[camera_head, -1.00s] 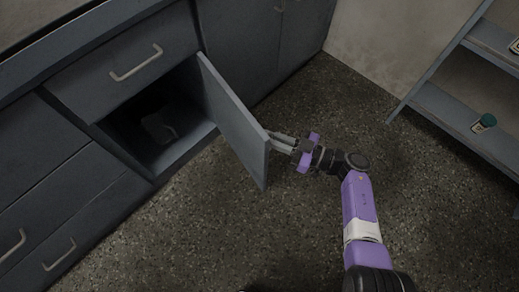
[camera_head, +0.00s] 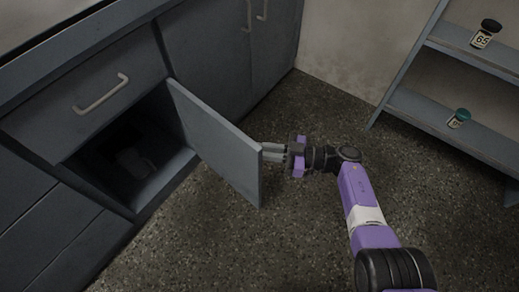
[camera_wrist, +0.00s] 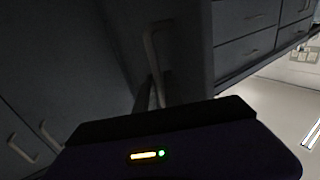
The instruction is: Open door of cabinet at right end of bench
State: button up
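The grey cabinet door (camera_head: 215,142) stands swung well out from the cabinet (camera_head: 150,198) in the head view. The dark inside of the cabinet shows, with a pale object (camera_head: 135,162) in it that I cannot make out. My gripper (camera_head: 266,152) is at the door's free edge, on its outer face. In the wrist view the light door handle (camera_wrist: 152,45) runs down to my fingertips (camera_wrist: 150,95), and the fingers appear shut on it. The door hides the handle and the fingertips in the head view.
A closed drawer with a handle (camera_head: 102,93) is above the opening. Closed doors (camera_head: 215,45) stand further along the bench. The speckled floor around my arm is clear.

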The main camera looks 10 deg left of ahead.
dwell(0.3)
jog(key=d, duration=0.7)
jog(key=shift+w+d, duration=0.3)
jog(key=shift+d, duration=0.05)
